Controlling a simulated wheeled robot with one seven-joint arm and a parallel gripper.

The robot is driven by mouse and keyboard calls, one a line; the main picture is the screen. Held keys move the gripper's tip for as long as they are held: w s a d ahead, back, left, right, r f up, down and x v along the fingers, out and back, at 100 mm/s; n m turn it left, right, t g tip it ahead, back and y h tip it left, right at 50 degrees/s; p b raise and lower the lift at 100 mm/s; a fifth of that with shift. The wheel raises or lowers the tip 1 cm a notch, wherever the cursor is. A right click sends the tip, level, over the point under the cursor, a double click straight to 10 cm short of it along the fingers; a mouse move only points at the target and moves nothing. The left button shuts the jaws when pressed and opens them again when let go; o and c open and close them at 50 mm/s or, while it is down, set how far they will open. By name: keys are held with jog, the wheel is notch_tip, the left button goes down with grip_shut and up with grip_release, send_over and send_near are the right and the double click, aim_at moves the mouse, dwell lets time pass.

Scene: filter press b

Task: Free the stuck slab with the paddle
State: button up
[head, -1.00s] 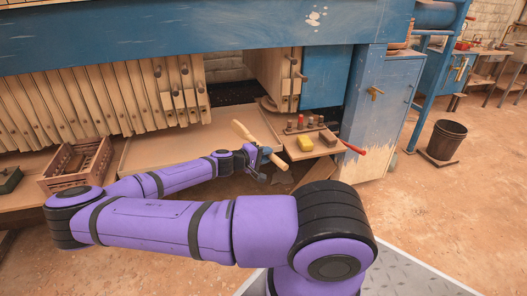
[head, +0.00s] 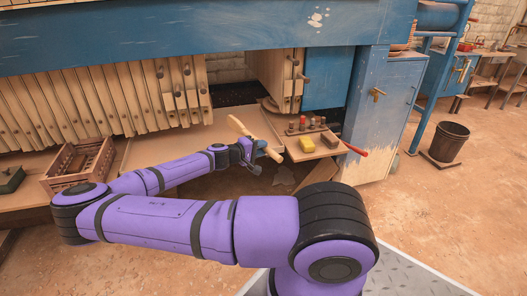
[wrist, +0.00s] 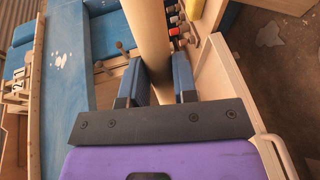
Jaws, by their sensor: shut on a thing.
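My gripper (head: 256,152) is shut on the wooden paddle (head: 240,126), just in front of the filter press. The paddle's pale end points up and left toward the press. In the wrist view, the blue finger pads of my gripper (wrist: 160,82) sit either side of the round tan paddle (wrist: 148,30). The press holds a row of tan plates (head: 90,100) at left and more plates (head: 290,80) at right, with a dark gap (head: 235,93) between them. I cannot make out the stuck slab.
A small shelf (head: 312,152) right of my gripper carries a yellow block (head: 306,145), a brown block (head: 330,138) and several pegs. A red-handled tool (head: 354,149) sticks out at its right. A slatted crate (head: 80,168) stands at left. A blue cabinet (head: 382,110) stands at right.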

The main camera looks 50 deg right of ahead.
aim_at(234, 129)
jog(key=shift+w+d+f, duration=0.4)
jog(key=shift+w+d, duration=0.65)
jog(key=shift+w, duration=2.15)
jog(key=shift+w+d+f, duration=0.4)
jog(key=shift+w+d, duration=0.6)
jog(key=shift+w, duration=2.15)
jog(key=shift+w+d+f, duration=0.4)
jog(key=shift+w+d, duration=0.65)
jog(key=shift+w, duration=2.15)
jog(key=shift+w+d, duration=0.3)
jog(key=shift+w, duration=0.2)
jog(key=shift+s, duration=0.1)
jog(key=s+d+r, duration=0.1)
jog(key=s, duration=0.5)
jog(key=shift+s+d, duration=0.2)
jog(key=shift+s, duration=0.2)
jog(key=shift+a, duration=0.1)
